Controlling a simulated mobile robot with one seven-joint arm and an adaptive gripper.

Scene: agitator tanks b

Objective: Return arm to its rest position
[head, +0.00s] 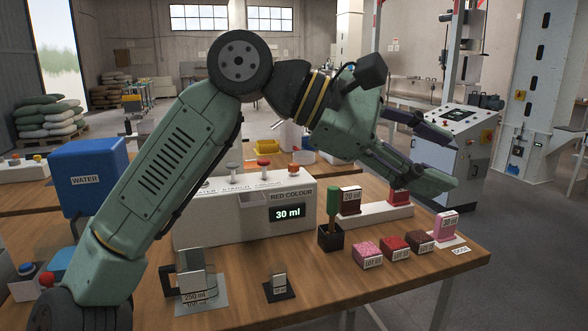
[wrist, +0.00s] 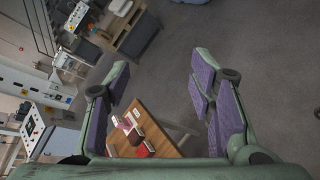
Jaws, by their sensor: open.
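My green arm rises from the lower left of the head view and bends over the wooden table (head: 330,290). My gripper (head: 442,160) hangs in the air above the right end of the table, pointing right. Its two fingers are spread and nothing is between them. In the wrist view my gripper (wrist: 160,90) also shows open and empty, with purple pads. Below it there, the table corner (wrist: 168,143) and the floor show.
A white dispenser (head: 236,225) reading 30 ml, a blue WATER box (head: 88,175), a glass beaker (head: 195,275) and several coloured sample blocks (head: 395,248) stand on the table. A white control cabinet (head: 455,150) stands beyond my gripper. Open floor (head: 530,260) lies at the right.

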